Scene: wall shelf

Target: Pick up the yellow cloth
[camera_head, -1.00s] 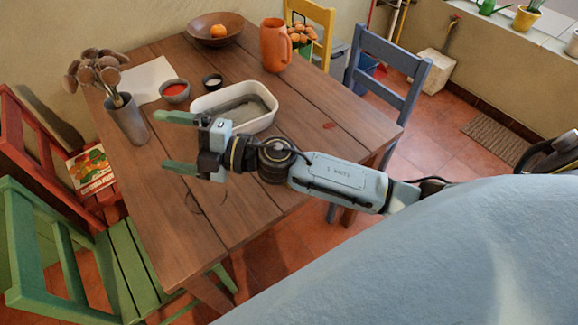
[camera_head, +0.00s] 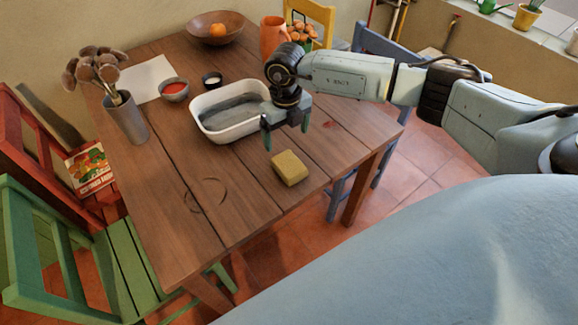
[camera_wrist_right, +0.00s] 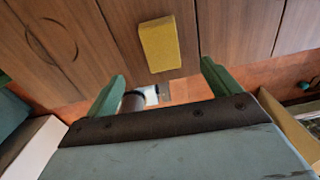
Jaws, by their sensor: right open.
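The yellow cloth (camera_head: 290,168) looks like a small thick block and lies flat on the wooden table (camera_head: 170,190), near its front right edge. It also shows in the right wrist view as a yellow block (camera_wrist_right: 160,45) on the planks. My right gripper (camera_head: 287,134) is open and empty, fingers pointing down, above the table and just behind the cloth in the head view. In the right wrist view the cloth lies beyond my right gripper (camera_wrist_right: 163,74), roughly centred between its two green fingers and apart from them. My left gripper is not in view.
A white basin (camera_head: 212,133) with grey contents stands just left of my right gripper. The table's front left is clear.

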